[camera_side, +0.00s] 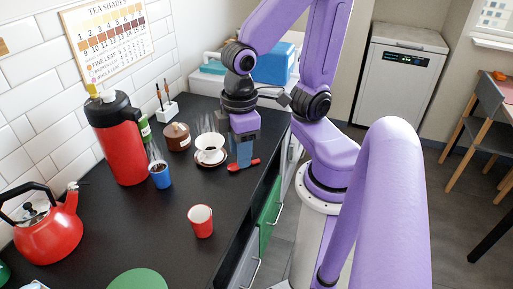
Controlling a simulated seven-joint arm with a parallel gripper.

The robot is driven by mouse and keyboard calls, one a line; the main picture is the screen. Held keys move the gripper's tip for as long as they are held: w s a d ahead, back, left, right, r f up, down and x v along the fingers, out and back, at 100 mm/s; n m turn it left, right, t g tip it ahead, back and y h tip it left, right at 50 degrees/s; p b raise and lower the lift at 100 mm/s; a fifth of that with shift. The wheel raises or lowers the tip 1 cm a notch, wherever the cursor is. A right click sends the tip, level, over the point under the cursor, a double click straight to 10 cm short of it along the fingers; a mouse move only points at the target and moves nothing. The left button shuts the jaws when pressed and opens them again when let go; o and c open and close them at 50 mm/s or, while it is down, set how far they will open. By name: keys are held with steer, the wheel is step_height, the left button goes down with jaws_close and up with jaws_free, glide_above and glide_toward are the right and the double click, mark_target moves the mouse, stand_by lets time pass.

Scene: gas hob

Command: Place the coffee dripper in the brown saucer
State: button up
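A small white vessel with a dark inside, which looks like the coffee dripper (209,147), is upright on the brown saucer (211,164) at the back of the black counter. The saucer shows as a brown disc with a pale rim beneath it. My gripper (244,160) points down just right of the dripper and saucer, low over the counter. Its blue-grey fingers overlap in this view, so their gap is hidden. I see nothing held between them.
A red spoon (244,165) lies just below my fingertips. A brown lidded pot (177,137), blue cup (160,175), red flask (120,145) and red kettle (50,228) stand to the left. A red cup (201,222) stands in front, with clear counter around it.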

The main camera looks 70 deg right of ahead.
steer(key=s+n, duration=0.3)
steer(key=shift+s+d+r+n, duration=0.25)
steer(key=shift+s+r+n, duration=0.05)
steer(key=shift+r+n, duration=0.1)
steer(key=shift+c, duration=0.2)
stand_by(1.9)
